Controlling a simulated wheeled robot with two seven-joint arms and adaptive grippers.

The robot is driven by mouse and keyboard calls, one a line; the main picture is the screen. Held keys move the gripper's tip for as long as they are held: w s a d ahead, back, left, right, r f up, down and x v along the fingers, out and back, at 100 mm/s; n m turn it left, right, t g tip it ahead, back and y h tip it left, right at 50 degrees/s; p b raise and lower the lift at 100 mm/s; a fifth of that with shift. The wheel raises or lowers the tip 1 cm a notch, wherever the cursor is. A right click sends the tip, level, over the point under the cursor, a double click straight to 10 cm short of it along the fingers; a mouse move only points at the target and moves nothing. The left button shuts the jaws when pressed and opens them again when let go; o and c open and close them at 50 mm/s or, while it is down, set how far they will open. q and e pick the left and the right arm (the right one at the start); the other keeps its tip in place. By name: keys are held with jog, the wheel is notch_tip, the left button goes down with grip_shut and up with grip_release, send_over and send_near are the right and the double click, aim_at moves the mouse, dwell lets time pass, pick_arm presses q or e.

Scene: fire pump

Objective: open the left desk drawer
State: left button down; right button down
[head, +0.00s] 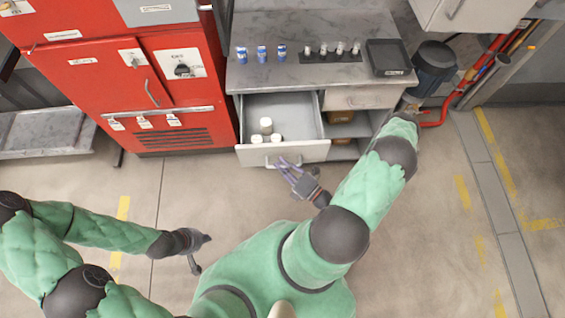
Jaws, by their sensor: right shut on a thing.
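The left desk drawer (314,151) stands pulled out from under the grey desk top (275,25). Its inside is visible, with several small white containers (266,125) in it. My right gripper (285,168) is at the front of this drawer, shut on its handle; the fingers partly hide the handle. My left gripper (203,254) is empty and open, above the floor to the lower left of the drawer, apart from everything.
A red cabinet (190,85) stands close to the drawer's left. Blue cans (262,54), small bottles (340,48) and a black tray (389,58) are on the desk. The right drawer (360,97) is shut, with shelves below. The floor in front is clear.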

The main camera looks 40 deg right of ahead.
jog(key=c, duration=1.1)
grip_release()
jog(key=shift+c, duration=0.2)
jog(key=v, duration=1.2)
